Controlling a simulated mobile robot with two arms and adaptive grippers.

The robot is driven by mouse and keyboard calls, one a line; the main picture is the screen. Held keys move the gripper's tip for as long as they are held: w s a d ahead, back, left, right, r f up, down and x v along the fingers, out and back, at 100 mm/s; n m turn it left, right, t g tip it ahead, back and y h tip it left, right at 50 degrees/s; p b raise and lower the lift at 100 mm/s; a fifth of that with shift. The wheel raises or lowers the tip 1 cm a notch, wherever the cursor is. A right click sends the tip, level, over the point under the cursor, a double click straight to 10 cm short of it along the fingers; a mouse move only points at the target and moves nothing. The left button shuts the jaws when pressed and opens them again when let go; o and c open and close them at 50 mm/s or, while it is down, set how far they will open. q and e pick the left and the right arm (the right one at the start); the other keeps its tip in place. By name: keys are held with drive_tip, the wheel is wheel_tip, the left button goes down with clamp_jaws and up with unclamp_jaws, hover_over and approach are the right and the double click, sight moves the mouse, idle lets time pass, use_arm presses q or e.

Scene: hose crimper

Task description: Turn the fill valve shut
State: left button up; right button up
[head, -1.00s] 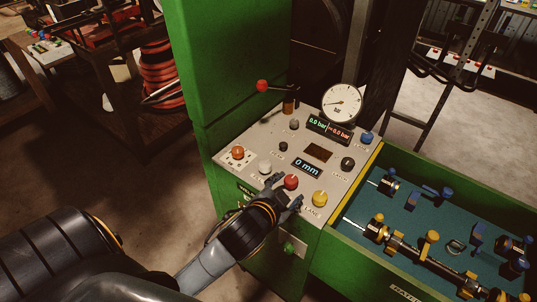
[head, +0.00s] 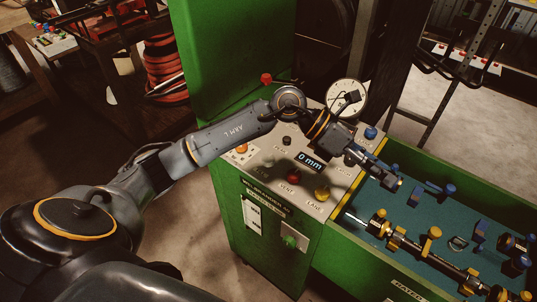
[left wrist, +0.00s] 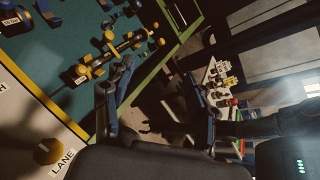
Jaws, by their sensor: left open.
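My left gripper (head: 384,174) is open and empty, at the right edge of the control panel (head: 262,182) and over the near-left part of the tray. Its two spread fingers (left wrist: 160,95) show in the left wrist view with nothing between them. I cannot read a fill label, so I cannot tell which control is the fill valve. A blue knob (head: 371,132) is at the panel's upper right, a red one (head: 293,177) by the VENT label, and a yellow one (head: 321,192) by LANE. The yellow knob (left wrist: 48,151) also shows in the left wrist view. My arm hides several panel controls.
A pressure gauge (head: 340,92) stands behind my wrist. A red-tipped lever (head: 266,78) is beside my arm. A tall green cabinet (head: 225,60) rises at the left.

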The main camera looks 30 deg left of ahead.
use_arm(q)
drive_tip(key=w+a+f+m+y, duration=0.1)
drive_tip(key=a+f+y, duration=0.15)
drive_tip(key=a, duration=0.25)
drive_tip(key=w+a+f+y, duration=0.1)
drive_tip(key=w+a+y, duration=0.15)
drive_tip(key=a, duration=0.25)
drive_tip(key=n+g+y, duration=0.1)
drive_tip(key=g+y, duration=0.1)
drive_tip(key=y, duration=0.6)
approach(268, 157)
wheel_tip(268, 157, down, 8)
drive_tip(key=p, duration=0.3)
drive_tip(key=shift+s+d+r+p, duration=0.15)
drive_tip(key=shift+p, duration=0.2)
drive_tip(key=shift+f, duration=0.7)
drive_tip(key=c, duration=1.2)
